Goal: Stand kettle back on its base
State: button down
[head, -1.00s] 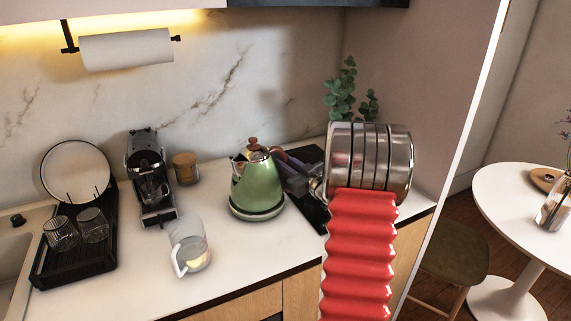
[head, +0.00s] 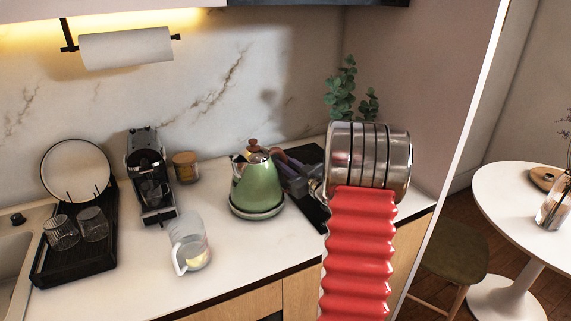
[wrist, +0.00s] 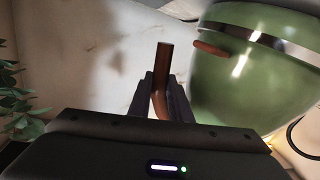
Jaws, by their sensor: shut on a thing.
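The green kettle (head: 260,187), with a brown knob on its lid, stands upright in the head view, at or just above its round base (head: 254,214). I cannot tell whether any gap is left between them. In the wrist view the kettle's green body (wrist: 255,80) fills the upper right, and its brown handle (wrist: 163,65) passes between my fingers. My gripper (wrist: 165,97) is shut on the handle. In the head view my gripper (head: 284,168) is on the kettle's right side, partly hidden by the kettle and my wrist.
A glass jug (head: 190,250) stands on the counter left of the base, near the front edge. A coffee machine (head: 150,175), a small amber jar (head: 185,167) and a black dish rack (head: 75,255) are further left. A dark hob (head: 312,212) lies to the right, and a plant (head: 343,95) behind.

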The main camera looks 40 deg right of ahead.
jog(key=c, duration=1.9)
grip_release()
jog(key=shift+f, duration=0.3)
jog(key=shift+s+a+r, duration=0.1)
jog(key=shift+s+a, duration=0.1)
jog(key=shift+s, duration=1.65)
jog(key=shift+s+a+f, duration=0.1)
jog(key=shift+s+a, duration=0.15)
jog(key=shift+s, duration=1.55)
jog(key=shift+s+a+r, duration=0.1)
jog(key=shift+s+a, duration=0.1)
jog(key=shift+s, duration=1.65)
